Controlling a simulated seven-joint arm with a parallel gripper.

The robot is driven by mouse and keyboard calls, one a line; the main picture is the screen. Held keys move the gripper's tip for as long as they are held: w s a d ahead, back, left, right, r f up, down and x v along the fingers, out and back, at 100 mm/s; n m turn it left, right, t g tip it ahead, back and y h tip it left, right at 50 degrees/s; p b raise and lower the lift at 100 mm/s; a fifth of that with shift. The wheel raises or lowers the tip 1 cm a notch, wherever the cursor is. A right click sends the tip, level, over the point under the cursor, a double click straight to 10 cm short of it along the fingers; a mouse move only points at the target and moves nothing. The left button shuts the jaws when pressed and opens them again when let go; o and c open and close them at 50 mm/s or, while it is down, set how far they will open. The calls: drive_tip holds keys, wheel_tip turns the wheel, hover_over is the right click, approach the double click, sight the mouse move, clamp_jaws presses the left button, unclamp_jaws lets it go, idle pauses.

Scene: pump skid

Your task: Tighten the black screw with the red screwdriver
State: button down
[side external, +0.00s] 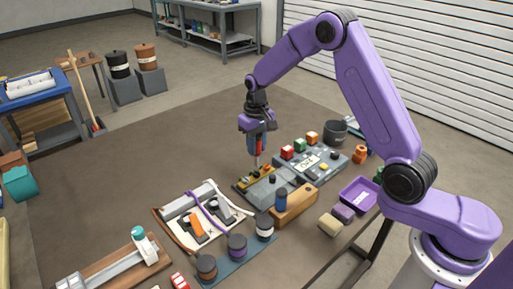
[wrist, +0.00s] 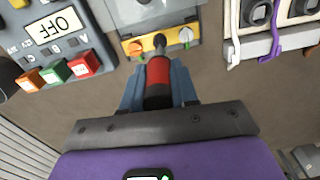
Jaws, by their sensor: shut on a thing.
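My gripper (side external: 257,148) is shut on the red screwdriver (wrist: 158,72), which also shows between the blue fingers in the side external view (side external: 263,143). The screwdriver points down, its shaft over the yellow strip (wrist: 172,43) of a grey panel (wrist: 170,14). In the wrist view its far end meets a dark spot on the strip, between an orange round piece (wrist: 135,48) and a grey one (wrist: 186,35). I cannot tell the black screw from the screwdriver's tip there, nor whether they touch. In the side external view the tip is low over the panel (side external: 262,194).
A white tray (side external: 182,213) with a purple cable lies on the other side. A wooden block (side external: 296,204) holding a blue-topped piece and several dark jars stand in front.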

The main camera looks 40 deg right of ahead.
drive_tip(key=shift+r, duration=1.05)
